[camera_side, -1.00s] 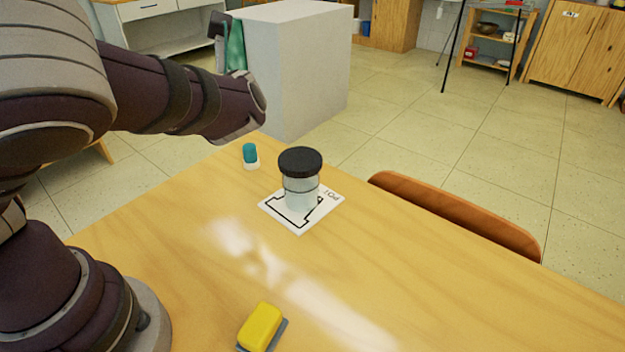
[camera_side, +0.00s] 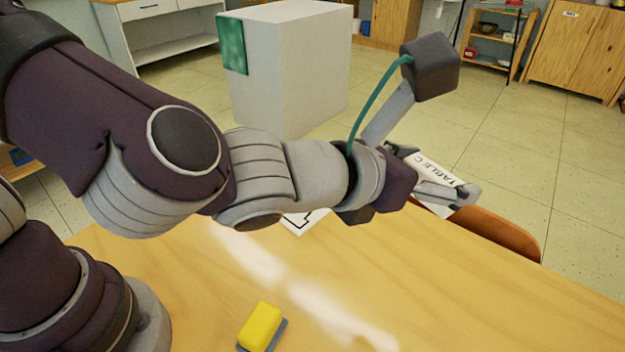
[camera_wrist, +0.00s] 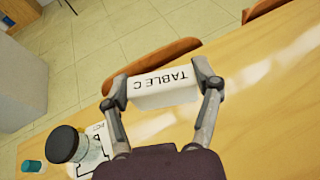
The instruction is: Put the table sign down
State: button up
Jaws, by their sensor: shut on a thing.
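The table sign is a white block with "TABLE C" in black letters. In the side view the table sign (camera_side: 436,178) is at the right of my arm, above the table near its far edge and the chair back. In the wrist view the table sign (camera_wrist: 163,88) sits between both fingers, its lettering upside down. My gripper (camera_side: 445,190) is shut on it; in the wrist view my gripper (camera_wrist: 158,92) has one finger at each end. Whether the sign's lower edge touches the table cannot be told.
A jar with a black lid (camera_wrist: 66,144) stands on a white printed card (camera_wrist: 97,138), left of the sign in the wrist view. A small teal-capped item (camera_wrist: 32,166) is beyond it. A yellow eraser (camera_side: 261,325) lies near the front. Chair backs (camera_side: 497,233) line the far edge.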

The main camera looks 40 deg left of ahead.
aim_at(397, 310)
jog(key=shift+s+d+r+m+h, duration=0.3)
jog(key=shift+s+d+r, duration=0.05)
jog(key=shift+d+r, duration=0.3)
jog(key=shift+s+d+f+h, duration=0.15)
jog(key=shift+s+d+h, duration=0.05)
jog(key=shift+d+h, duration=0.1)
notch_tip(397, 310, down, 21)
jog(key=shift+a+r, duration=0.1)
jog(key=shift+r, duration=0.1)
jog(key=o, duration=0.9)
